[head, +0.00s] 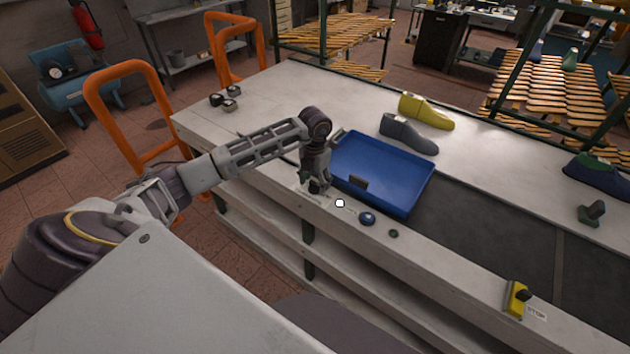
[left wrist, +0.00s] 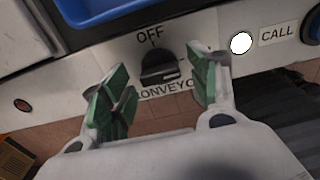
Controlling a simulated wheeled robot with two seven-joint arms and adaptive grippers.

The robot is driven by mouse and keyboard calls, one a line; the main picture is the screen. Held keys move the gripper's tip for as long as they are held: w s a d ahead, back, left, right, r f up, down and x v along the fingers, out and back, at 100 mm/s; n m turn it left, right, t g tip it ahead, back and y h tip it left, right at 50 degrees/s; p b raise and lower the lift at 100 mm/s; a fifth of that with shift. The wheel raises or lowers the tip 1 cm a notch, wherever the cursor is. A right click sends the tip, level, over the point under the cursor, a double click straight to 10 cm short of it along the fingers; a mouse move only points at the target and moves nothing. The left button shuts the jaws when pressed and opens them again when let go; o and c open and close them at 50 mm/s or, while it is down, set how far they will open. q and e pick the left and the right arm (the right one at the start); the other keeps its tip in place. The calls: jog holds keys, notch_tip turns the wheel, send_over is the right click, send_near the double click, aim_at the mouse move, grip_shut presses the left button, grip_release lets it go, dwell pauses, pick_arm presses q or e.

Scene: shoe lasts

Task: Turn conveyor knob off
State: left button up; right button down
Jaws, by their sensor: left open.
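The black conveyor knob (left wrist: 160,68) sits on the pale front face of the bench in the left wrist view. "OFF" is printed above it and "CONVEYOR" below, partly covered by a finger. A pale mark shows on the knob's lower right; its exact setting is hard to tell. My left gripper (left wrist: 160,73) is open, its green-padded fingers on either side of the knob with gaps visible. In the head view my left gripper (head: 316,184) is at the bench's near edge and hides the knob. My right gripper is not in view.
Right of the knob are a white round button (head: 340,203), a blue button (head: 367,218) and a dark green one (head: 393,233). A blue tray (head: 400,203) lies just behind my gripper. Shoe lasts (head: 408,132) stand beyond it. A yellow stop switch (head: 516,298) is farther right.

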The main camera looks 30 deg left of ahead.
pick_arm(q)
jog(key=shift+f, duration=0.2)
jog(key=c, duration=1)
